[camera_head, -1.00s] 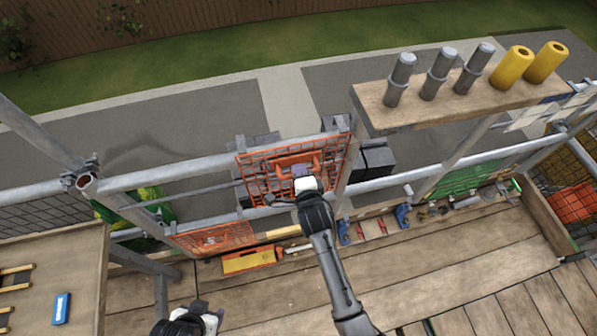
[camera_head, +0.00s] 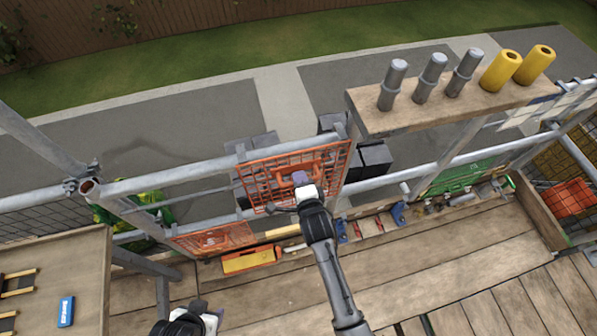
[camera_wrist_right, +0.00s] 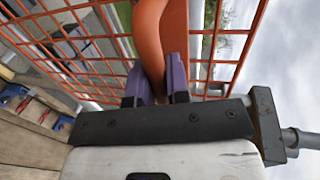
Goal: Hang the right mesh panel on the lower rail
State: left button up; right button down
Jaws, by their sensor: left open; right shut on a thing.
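An orange mesh panel (camera_head: 262,178) is in front of the scaffold rails in the head view, tilted, with grey hooks at its top corners. My right gripper (camera_head: 301,178) is shut on the panel's orange handle; the handle also shows between the purple fingertips in the right wrist view (camera_wrist_right: 153,45). The lower rail (camera_head: 385,181) runs behind the panel's bottom part; whether they touch cannot be told. A second orange panel (camera_head: 213,238) hangs lower to the left. My left gripper (camera_head: 208,318) is open and apart from the panels, at the bottom edge.
The upper rail (camera_head: 165,176) runs left of the panel. A plank (camera_head: 440,112) with grey and yellow tubes stands to the upper right. An orange box (camera_head: 248,261) and tools lie along the deck edge. A table (camera_head: 70,270) is at left. The wooden deck (camera_head: 420,265) has free room.

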pick_arm(q)
jog(key=shift+r+p, duration=2.15)
jog(key=shift+r, duration=0.25)
pick_arm(e)
jog(key=s+d, duration=0.1)
jog(key=s, duration=0.6)
jog(key=shift+s, duration=0.25)
jog(key=shift+d+r, duration=0.1)
